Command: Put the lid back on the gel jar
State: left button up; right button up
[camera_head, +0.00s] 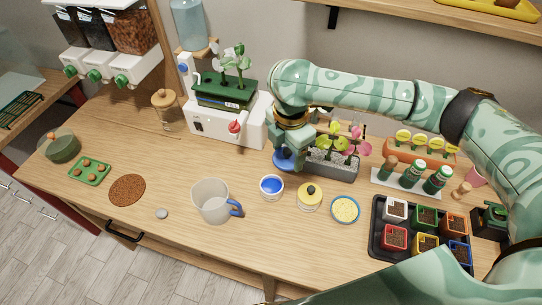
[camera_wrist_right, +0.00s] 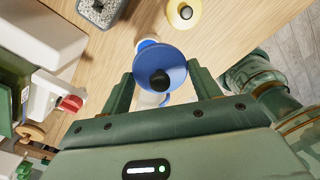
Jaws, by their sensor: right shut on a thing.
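My right gripper (camera_head: 285,146) points down over the table and is shut on the blue lid (camera_head: 283,163). In the right wrist view, the round blue lid (camera_wrist_right: 172,48) with its black knob sits between the fingers of the right gripper (camera_wrist_right: 160,78). The gel jar (camera_head: 271,187), small and open with blue gel inside, stands upright on the table, just in front of the held lid and apart from it in the head view. My left gripper is not in view.
A jug (camera_head: 210,203) with a blue handle stands left of the gel jar. A grey planter (camera_head: 336,171) is beside my gripper, with a white appliance (camera_head: 210,125) behind.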

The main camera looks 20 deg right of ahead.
aim_at(274, 155)
jog(key=a+f+n+p, duration=0.1)
jog(key=n, duration=0.4)
jog(key=w+f+n+p, duration=0.1)
jog(key=n, duration=0.4)
jog(key=w+a+f+n+p, duration=0.1)
jog(key=f+n, duration=0.1)
jog(key=n, duration=0.3)
jog(key=shift+a+n, duration=0.3)
jog(key=shift+n, duration=0.1)
jog(key=f+n+b, duration=0.1)
jog(key=f, duration=0.1)
jog(key=f+n+b, duration=0.3)
jog(key=f+n, duration=0.1)
jog(key=shift+a+f, duration=0.25)
jog(key=shift+f, duration=0.15)
jog(key=shift+f+b, duration=0.6)
jog(key=shift+f, duration=0.2)
jog(key=shift+r+p, duration=0.1)
jog(key=shift+p, duration=0.5)
jog(key=shift+f, duration=0.2)
jog(key=shift+p, duration=0.3)
